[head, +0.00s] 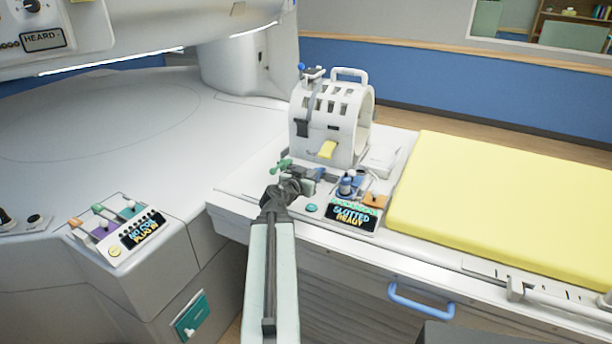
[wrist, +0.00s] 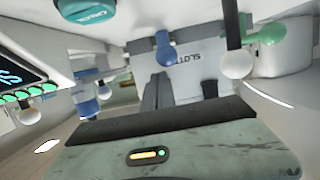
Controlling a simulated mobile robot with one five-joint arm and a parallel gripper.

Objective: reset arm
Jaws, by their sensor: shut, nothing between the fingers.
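My arm (head: 271,270) reaches up from the bottom centre of the head view to the slotted control panel on the bed's end. My gripper (head: 308,184) is shut and empty, low over the panel beside its levers. In the wrist view, grey finger-like shapes show at the middle, but their tips are hard to make out. A green lever (head: 282,166) stands just behind my gripper; a green lever with a white ball also shows in the wrist view (wrist: 265,40). Blue levers (head: 347,185) stand to the right. I cannot tell whether my gripper touches any lever.
A white coil housing (head: 330,122) with a yellow tab stands behind my gripper. A yellow mattress (head: 500,195) lies to the right. A lit display (head: 351,217) and a blue handle (head: 421,304) are at the front. Another lever panel (head: 120,230) is at left, under the magnet.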

